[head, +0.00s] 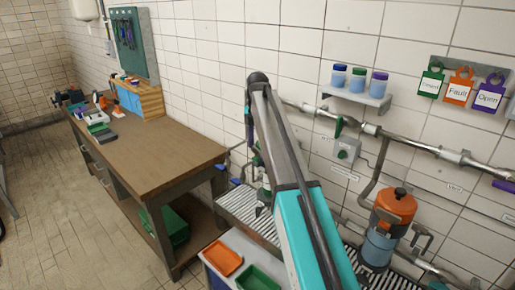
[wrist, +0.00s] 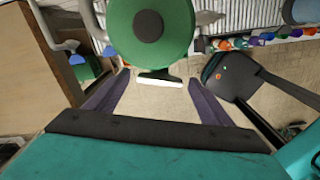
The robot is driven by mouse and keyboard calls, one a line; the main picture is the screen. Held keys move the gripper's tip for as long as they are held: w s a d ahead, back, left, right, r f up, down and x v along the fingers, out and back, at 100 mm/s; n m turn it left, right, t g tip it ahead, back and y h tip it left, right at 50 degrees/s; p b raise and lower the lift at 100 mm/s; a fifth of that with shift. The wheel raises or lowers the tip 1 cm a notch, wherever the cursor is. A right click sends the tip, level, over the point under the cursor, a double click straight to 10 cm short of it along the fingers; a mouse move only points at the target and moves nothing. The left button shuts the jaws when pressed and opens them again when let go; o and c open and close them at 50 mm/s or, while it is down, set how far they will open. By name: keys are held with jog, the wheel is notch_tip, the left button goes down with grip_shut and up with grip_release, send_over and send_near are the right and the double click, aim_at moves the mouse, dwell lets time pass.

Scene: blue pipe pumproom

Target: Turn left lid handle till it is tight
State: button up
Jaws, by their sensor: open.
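In the wrist view a round green lid (wrist: 175,28) with a dark centre knob fills the top middle. A short dark handle with a pale edge (wrist: 158,80) sticks out from its near rim. My gripper (wrist: 156,86) is open; its two purple fingers lie left and right of this handle, with gaps on both sides. I cannot tell whether the handle is fully between the fingertips in depth. In the head view my arm covers most of the left housing and its lid. The other housing, with an orange lid (head: 396,203), stands to the right.
A wooden workbench (head: 150,155) with tools stands at the left. A shelf (head: 357,97) with several jars, hanging tags (head: 461,86) and a wall pipe (head: 440,153) are near the arm. Floor is free at far left.

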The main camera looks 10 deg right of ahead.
aim_at(258, 149)
notch_tip(258, 149, up, 14)
jog(key=b, duration=0.1)
jog(key=shift+f, duration=0.25)
dwell(0.6)
dwell(0.4)
